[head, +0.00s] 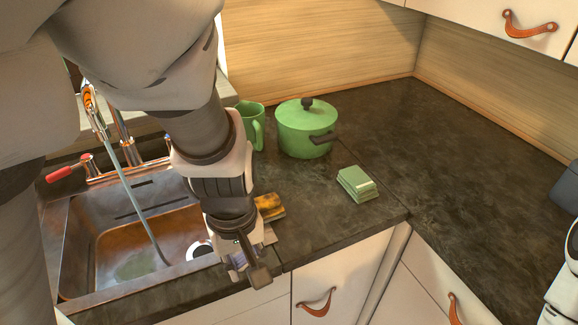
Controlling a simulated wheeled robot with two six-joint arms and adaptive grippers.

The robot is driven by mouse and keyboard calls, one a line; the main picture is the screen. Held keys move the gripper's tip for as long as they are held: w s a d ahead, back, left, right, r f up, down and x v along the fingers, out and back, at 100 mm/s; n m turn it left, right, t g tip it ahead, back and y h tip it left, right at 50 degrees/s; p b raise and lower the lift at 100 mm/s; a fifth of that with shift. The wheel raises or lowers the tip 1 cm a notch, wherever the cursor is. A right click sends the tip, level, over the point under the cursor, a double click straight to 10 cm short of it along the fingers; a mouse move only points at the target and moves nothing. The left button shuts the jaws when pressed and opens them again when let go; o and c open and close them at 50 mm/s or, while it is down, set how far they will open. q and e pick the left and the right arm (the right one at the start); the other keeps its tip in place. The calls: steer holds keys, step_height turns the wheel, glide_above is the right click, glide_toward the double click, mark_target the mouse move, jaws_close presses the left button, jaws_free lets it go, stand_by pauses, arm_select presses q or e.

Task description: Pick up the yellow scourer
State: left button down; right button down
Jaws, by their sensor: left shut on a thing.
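The yellow scourer (269,206) shows in the head view as a small yellow-orange block just right of my left wrist, by the sink's right edge. The wrist hides its left part. My left gripper (248,264) reaches down over the counter's front edge by the sink. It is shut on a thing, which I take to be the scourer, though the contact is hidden. I cannot tell whether the scourer touches the counter.
A green pot (305,127) with a dark handle and a green mug (253,122) stand behind. A stack of green sponges (357,183) lies to the right. The metal sink (90,285) with its tap is at left.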

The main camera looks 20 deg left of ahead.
arm_select(q)
steer(key=shift+c, duration=1.9)
jaws_free()
